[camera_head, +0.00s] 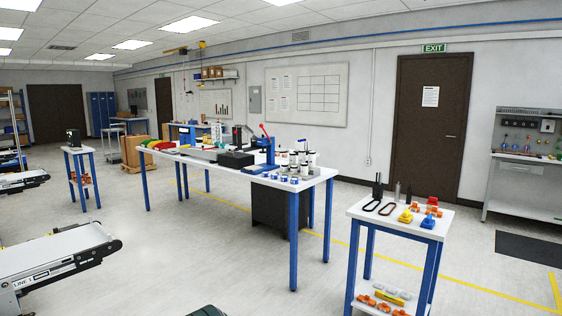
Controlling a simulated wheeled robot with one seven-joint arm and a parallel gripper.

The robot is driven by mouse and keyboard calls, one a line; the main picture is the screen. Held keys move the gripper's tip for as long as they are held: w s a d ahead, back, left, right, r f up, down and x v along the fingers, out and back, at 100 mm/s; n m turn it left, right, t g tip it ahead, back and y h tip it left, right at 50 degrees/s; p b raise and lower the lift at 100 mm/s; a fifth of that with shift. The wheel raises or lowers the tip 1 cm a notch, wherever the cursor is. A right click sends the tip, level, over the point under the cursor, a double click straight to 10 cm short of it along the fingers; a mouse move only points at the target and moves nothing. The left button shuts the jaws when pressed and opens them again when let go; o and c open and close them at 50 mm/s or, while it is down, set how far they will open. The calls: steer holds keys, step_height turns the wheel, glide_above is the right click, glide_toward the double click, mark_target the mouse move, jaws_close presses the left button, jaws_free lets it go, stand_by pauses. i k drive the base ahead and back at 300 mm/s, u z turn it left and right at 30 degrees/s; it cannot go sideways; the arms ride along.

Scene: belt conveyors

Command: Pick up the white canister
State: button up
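Several small white canister-like cylinders (311,158) stand in a cluster at the right end of the long white table with blue legs (318,176). Some seem to have dark parts or lids. They are too small to tell which one is the white canister. Lower white-and-blue round items (283,177) stand in front of them. My gripper is not in view, and nothing is seen touching the cylinders.
A blue press with a red knob (268,150) stands left of the cylinders. A smaller blue-legged table (390,222) with colored parts stands at right. A belt conveyor (55,255) is at lower left. Open floor (210,255) lies before the long table.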

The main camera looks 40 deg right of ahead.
mark_target(301, 153)
steer(key=z, duration=0.85)
steer(key=i, duration=1.8)
steer(key=z, duration=0.75)
steer(key=i, duration=1.1)
steer(key=z, duration=0.05)
